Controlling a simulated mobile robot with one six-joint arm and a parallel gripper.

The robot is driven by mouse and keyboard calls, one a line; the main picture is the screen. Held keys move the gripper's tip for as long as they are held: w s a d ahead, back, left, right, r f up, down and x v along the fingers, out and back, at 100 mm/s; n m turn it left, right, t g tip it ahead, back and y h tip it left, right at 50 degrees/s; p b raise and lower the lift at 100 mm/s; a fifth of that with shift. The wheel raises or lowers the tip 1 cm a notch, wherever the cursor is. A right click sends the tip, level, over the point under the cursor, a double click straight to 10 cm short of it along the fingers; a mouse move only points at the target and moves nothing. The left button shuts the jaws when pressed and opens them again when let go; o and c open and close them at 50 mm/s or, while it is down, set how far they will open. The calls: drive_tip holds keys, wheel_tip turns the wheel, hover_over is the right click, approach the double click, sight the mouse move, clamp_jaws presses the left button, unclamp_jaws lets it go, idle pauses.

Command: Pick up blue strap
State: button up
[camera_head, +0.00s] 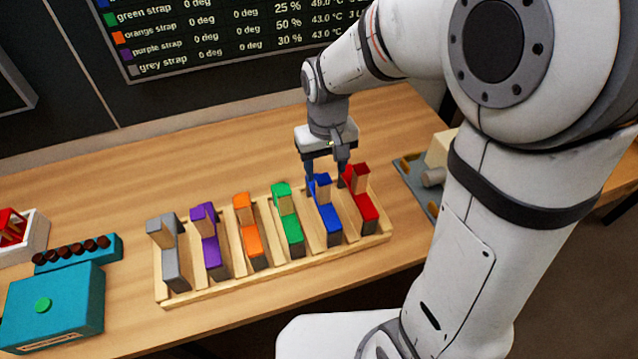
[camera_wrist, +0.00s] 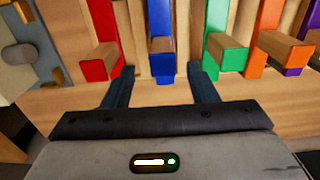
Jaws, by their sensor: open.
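The blue strap (camera_head: 328,213) sits in a slot of the wooden rack (camera_head: 180,299), between the green strap (camera_head: 289,222) and the red strap (camera_head: 366,211). My gripper (camera_head: 327,181) is over the back end of the blue strap, its fingers apart. In the wrist view the blue strap (camera_wrist: 161,50) lies ahead of and between the two fingertips of my gripper (camera_wrist: 165,72), with nothing clamped. The left finger is close to the red strap (camera_wrist: 100,40), and the right finger is close to the green strap (camera_wrist: 228,52). Whether either touches cannot be told.
Orange (camera_head: 250,235), purple (camera_head: 207,240) and grey (camera_head: 174,258) straps stand further left in the rack. A teal box (camera_head: 55,305) with a green button is at the left. A grey fixture (camera_head: 420,182) stands right of the rack. The bench behind the rack is clear.

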sight(323, 181)
drive_tip(key=f, duration=0.3)
drive_tip(key=f+p, duration=0.1)
drive_tip(key=f, duration=0.3)
drive_tip(key=shift+w+a+f, duration=0.1)
drive_tip(key=shift+a+f, duration=0.1)
drive_tip(key=shift+f, duration=0.05)
drive_tip(key=shift+c, duration=0.4)
clamp_jaws()
